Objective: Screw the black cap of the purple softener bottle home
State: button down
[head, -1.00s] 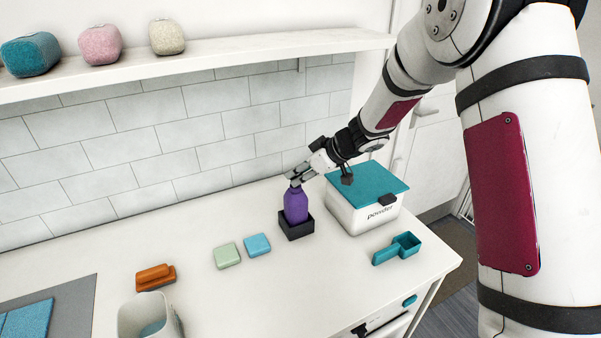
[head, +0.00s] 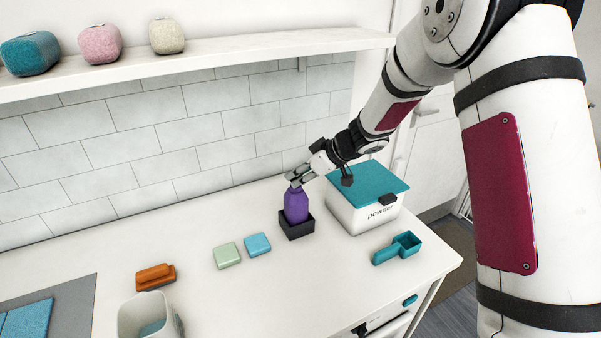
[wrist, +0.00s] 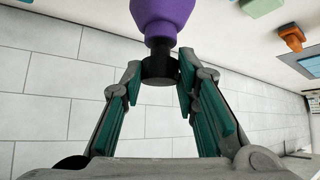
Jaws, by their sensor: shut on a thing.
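The purple softener bottle (head: 296,206) stands upright in a small black holder (head: 297,228) on the counter. My gripper (head: 297,178) is at the bottle's top, reaching in from the right. In the wrist view the bottle (wrist: 162,15) appears upside down, with its black cap (wrist: 159,68) at the neck. The fingers of my gripper (wrist: 159,80) are closed on the cap from both sides. The cap sits against the neck; I cannot tell how tight it is. In the head view the fingers hide the cap.
A white powder box (head: 365,210) with a teal lid stands close right of the bottle. A teal scoop (head: 398,248) lies in front of it. A shelf (head: 210,62) runs above.

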jog(key=shift+f, duration=0.75)
jog(key=c, duration=1.2)
grip_release()
jog(key=shift+r, duration=0.1)
jog(key=v, duration=1.2)
